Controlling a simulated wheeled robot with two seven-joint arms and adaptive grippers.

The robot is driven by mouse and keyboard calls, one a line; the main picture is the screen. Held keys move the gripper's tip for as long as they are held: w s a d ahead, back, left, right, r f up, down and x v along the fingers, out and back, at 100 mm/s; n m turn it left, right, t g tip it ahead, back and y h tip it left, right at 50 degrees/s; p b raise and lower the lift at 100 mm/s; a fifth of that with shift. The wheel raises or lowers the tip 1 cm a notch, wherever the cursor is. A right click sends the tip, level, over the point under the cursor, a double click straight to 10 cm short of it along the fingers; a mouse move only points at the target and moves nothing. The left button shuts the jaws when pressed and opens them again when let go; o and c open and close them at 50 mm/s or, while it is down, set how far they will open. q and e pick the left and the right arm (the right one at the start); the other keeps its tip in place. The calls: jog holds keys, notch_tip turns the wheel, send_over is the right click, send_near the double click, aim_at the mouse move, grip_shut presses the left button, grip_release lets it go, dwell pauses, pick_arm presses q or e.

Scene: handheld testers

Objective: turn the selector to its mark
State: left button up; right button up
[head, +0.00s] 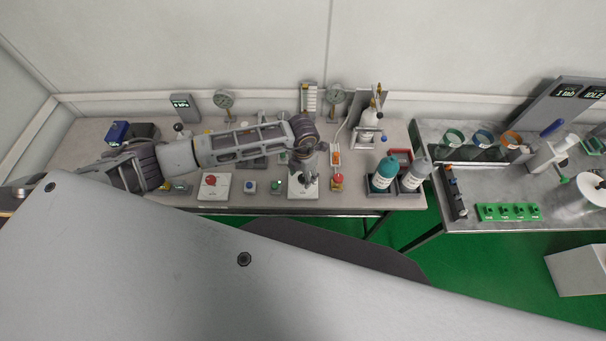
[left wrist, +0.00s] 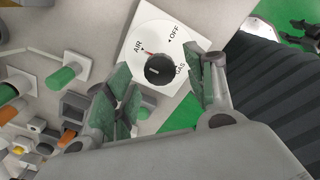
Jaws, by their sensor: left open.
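The selector (left wrist: 160,70) is a black round knob on a white square plate marked AIR, OFF and GAS. In the left wrist view a short red line shows on the plate between the knob and the AIR label. I cannot tell exactly where the knob's pointer is set. In the head view its white plate (head: 303,192) lies at the table's front edge, its knob hidden by my gripper. My left gripper (left wrist: 164,92) is open and empty above the plate, its fingers on either side of the knob in the picture. It also shows in the head view (head: 306,176). I do not see my right gripper clearly.
A red-button plate (head: 214,186) and small blue and green button boxes stand left of the selector. A red knob (head: 337,180) and a teal-capped bottle (head: 384,174) stand to its right. Gauges stand behind. A second table (head: 480,213) is at the right.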

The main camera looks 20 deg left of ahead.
pick_arm(q)
jog(key=shift+f, duration=0.6)
jog(key=c, duration=1.1)
jog(key=shift+o, duration=0.2)
